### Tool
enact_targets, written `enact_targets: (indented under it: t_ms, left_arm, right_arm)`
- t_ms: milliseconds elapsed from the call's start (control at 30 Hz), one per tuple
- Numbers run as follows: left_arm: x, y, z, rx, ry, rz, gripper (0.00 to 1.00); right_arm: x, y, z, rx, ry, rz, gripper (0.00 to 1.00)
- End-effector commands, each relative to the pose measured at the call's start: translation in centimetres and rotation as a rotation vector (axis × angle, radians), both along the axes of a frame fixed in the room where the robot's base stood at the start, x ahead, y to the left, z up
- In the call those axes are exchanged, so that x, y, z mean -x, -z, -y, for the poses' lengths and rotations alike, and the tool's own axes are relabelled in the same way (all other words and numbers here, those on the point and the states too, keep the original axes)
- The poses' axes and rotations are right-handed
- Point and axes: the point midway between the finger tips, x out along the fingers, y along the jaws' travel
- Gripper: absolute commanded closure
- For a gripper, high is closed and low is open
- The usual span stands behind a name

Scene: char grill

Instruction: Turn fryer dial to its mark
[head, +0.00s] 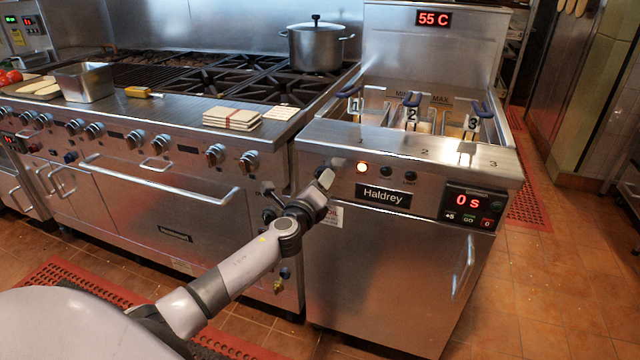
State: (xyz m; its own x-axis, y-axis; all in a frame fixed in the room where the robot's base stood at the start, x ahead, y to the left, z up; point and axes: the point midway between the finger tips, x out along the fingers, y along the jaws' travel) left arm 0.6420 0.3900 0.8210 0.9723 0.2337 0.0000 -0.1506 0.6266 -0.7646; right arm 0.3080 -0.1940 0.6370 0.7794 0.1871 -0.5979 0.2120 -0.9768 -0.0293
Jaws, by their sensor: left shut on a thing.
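The fryer (390,270) stands at the right, a steel cabinet with a "Haldrey" plate. My left gripper (327,178) is at the left end of this panel, left of the lamp, and is shut on the fryer dial. The gripper hides the dial, so its mark and angle cannot be read. The red display (433,19) above the fryer reads 55 C. My right gripper is not in view.
Three numbered fry baskets (412,115) sit in the fryer. A timer panel (470,208) reads 0 s. The range (165,180) with its knobs stands at the left, close to my arm. A lidded pot (316,48) and a stack of cloths (232,118) rest on it.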

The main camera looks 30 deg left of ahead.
Motion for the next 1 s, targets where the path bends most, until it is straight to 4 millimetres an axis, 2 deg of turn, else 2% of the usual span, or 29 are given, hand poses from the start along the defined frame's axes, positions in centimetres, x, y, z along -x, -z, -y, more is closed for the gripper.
enact_targets:
  t_ms: [167,200,267,667,1000]
  left_arm:
    - [0.0,0.1,0.0,0.001,0.0,-0.001,0.88]
    - [0.0,0.1,0.0,0.001,0.0,-0.001,0.51]
    - [0.0,0.1,0.0,0.001,0.0,-0.001,0.33]
    - [0.6,0.0,0.1,0.002,0.002,-0.001,0.33]
    - [4.7,0.0,1.1,0.002,0.001,-0.002,0.33]
  right_arm:
    - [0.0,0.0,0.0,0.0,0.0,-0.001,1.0]
    - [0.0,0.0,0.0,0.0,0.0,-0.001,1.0]
    - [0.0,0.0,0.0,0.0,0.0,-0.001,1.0]
    - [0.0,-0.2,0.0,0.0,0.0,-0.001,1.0]
    - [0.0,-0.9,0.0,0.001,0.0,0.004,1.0]
